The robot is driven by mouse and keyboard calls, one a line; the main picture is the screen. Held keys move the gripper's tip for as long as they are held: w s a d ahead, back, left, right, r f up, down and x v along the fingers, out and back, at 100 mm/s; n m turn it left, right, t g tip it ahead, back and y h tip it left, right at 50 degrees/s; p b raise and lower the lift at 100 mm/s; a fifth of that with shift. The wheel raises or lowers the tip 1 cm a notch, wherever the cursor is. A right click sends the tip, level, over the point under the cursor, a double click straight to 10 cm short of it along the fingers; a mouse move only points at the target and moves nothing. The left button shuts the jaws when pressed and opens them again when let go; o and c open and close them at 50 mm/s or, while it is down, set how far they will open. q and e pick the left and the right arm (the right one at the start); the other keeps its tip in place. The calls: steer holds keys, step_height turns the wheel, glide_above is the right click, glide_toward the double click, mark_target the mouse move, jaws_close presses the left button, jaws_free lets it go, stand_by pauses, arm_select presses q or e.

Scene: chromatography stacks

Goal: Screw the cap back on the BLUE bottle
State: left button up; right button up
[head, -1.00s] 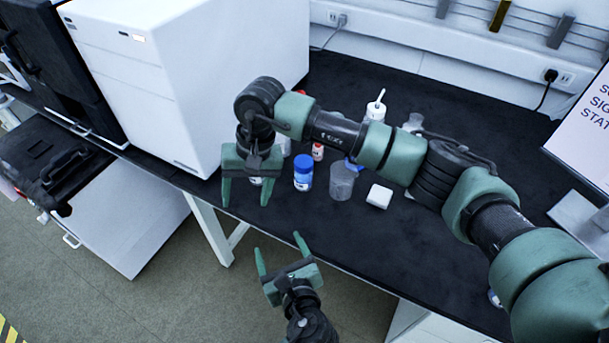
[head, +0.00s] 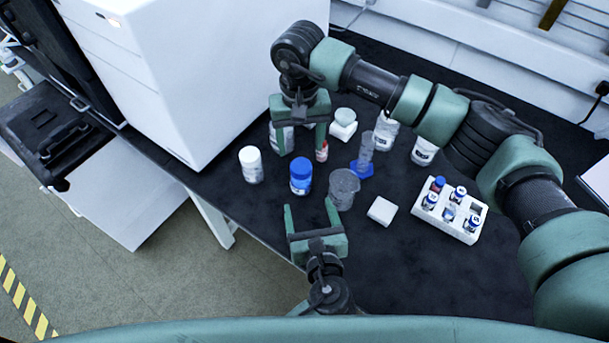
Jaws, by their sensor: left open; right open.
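The blue bottle (head: 301,186) stands upright near the front edge of the black bench, with a blue top and a pale label. I cannot tell whether the blue top is a separate cap, and I see no loose cap. My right gripper (head: 302,153) is open, pointing down behind and above the blue bottle, with nothing seen between its fingers. My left gripper (head: 309,208) is open and empty, just in front of the blue bottle, at the bench's front edge.
A white bottle (head: 251,166) stands left of the blue one. A beaker (head: 343,192) and a blue-based cylinder (head: 364,158) stand right. A white square block (head: 382,211) and a vial rack (head: 462,228) lie farther right. A large white cabinet (head: 185,85) rises at left.

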mark_target(303, 187)
arm_select(q)
steer(key=shift+s, duration=0.1)
steer(key=x, duration=1.2)
jaws_close()
